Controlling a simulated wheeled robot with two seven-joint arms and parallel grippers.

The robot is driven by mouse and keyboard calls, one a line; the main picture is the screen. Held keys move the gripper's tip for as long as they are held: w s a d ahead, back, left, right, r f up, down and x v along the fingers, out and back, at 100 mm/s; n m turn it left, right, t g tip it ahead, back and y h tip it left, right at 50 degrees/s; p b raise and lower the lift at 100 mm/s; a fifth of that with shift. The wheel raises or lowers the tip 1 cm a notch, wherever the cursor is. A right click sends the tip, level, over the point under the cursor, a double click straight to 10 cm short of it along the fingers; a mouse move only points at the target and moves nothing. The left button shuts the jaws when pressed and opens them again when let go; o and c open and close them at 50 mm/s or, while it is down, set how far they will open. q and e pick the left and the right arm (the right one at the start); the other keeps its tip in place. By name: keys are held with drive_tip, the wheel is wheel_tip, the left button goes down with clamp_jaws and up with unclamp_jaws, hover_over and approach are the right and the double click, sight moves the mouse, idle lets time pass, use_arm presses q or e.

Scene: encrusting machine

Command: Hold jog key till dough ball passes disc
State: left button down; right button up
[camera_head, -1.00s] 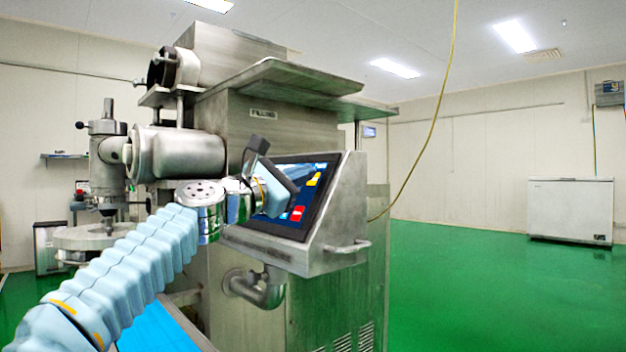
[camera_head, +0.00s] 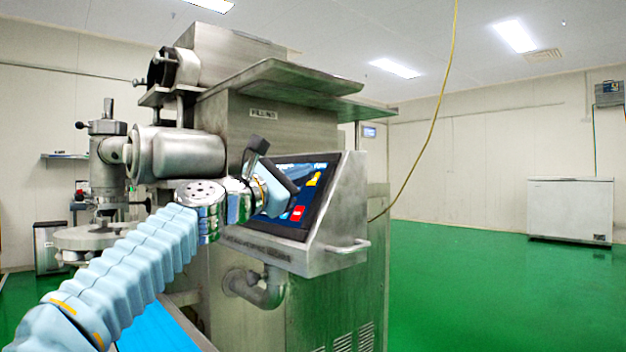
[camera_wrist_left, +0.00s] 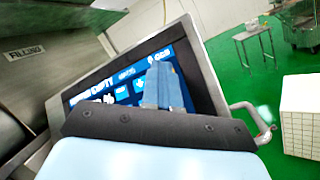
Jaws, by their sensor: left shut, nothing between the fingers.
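The touch screen (camera_head: 315,195) sits tilted in a steel housing on the machine, with a red key (camera_head: 297,213) and a yellow key (camera_head: 314,179) visible. My left gripper (camera_head: 291,190) is shut and empty in front of the screen, covering its middle. In the left wrist view the blue fingertips (camera_wrist_left: 164,84) lie over the lit screen (camera_wrist_left: 125,92); I cannot tell whether they touch it. No jog key can be singled out; part of the screen is hidden. A round steel disc-like plate (camera_head: 88,238) stands under the nozzle at left. I make out no dough ball.
A blue conveyor belt (camera_head: 155,328) runs below my left arm. A steel handle (camera_head: 348,247) sticks out under the screen. A yellow hose (camera_head: 432,130) hangs to the right. The green floor (camera_head: 470,290) on the right is open as far as a white chest freezer (camera_head: 570,210).

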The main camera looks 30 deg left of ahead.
idle(0.8)
use_arm(q)
drive_tip(key=shift+s+a+r, duration=0.2)
drive_tip(key=shift+s+r, duration=0.15)
drive_tip(key=shift+s, duration=0.2)
drive_tip(key=s+r, duration=0.1)
drive_tip(key=s+a+p, duration=0.1)
drive_tip(key=s+r+p, duration=0.1)
drive_tip(key=s, duration=0.1)
drive_tip(key=shift+a+r, duration=0.3)
drive_tip(key=shift+a, duration=0.05)
drive_tip(key=shift+f, duration=0.1)
